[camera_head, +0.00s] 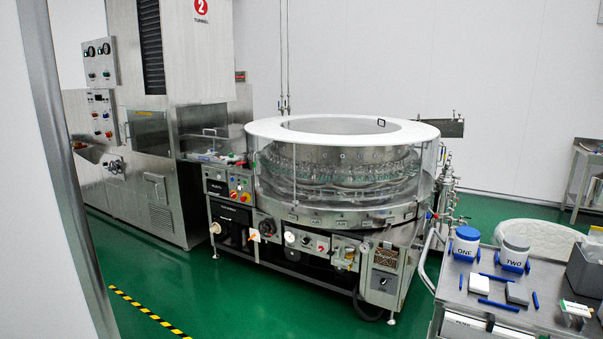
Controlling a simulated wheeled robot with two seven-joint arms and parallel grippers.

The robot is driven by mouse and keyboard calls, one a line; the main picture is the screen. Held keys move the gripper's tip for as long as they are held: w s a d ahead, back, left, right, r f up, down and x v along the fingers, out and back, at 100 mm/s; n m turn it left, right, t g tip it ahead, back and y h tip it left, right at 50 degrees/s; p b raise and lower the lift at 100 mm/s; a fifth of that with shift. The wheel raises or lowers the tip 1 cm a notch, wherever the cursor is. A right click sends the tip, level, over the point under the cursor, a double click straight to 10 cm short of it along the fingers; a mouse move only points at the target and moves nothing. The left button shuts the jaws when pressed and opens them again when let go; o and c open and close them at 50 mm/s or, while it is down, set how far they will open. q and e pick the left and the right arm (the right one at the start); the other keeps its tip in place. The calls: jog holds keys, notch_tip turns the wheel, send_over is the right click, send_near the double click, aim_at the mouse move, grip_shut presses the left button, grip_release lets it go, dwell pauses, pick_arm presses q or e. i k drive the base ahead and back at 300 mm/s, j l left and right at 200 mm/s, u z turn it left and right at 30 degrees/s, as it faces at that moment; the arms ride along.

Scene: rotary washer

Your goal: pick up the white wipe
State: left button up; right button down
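A small white folded piece, which looks like the white wipe (479,284), lies on the steel table (455,308) at the lower right. It lies left of a dark grey block (517,294) and in front of the tub marked ONE (466,246). A tub marked TWO (514,255) stands just to the right of that one. Neither of my grippers is in view.
Blue pens (498,305) lie around the white piece. A grey bin (585,275) stands at the table's right. The round glass-walled washer (345,190) stands left of the table, with open green floor (240,300) in front. A pale post (60,150) stands at the near left.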

aim_at(479, 284)
jog(key=i+z, duration=0.15)
jog(key=z, duration=0.65)
